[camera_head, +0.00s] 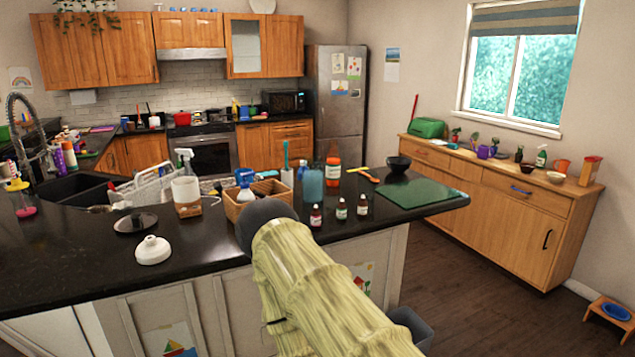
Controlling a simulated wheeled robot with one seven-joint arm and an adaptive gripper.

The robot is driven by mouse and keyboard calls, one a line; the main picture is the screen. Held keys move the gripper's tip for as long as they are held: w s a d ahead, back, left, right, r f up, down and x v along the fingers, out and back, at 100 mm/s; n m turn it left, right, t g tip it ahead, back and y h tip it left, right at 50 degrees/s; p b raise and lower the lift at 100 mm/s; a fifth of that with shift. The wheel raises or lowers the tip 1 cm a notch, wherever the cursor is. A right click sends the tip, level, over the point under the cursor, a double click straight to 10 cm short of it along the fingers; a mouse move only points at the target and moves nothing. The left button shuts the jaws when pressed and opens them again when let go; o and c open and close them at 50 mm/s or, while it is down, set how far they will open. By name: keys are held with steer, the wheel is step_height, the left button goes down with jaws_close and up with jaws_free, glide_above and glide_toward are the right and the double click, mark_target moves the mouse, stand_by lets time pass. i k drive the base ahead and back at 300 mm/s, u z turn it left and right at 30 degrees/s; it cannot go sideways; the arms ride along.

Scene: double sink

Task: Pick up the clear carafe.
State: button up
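I cannot clearly pick out a clear carafe. A translucent bluish vessel (313,186) stands upright on the dark counter, behind several small brown bottles, and may be it. My gripper's fingers do not show. The arm hides part of the counter edge and the cabinet front.
The counter's front left is clear.

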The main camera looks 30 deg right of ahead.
mark_target(312, 172)
steer(key=z, duration=1.05)
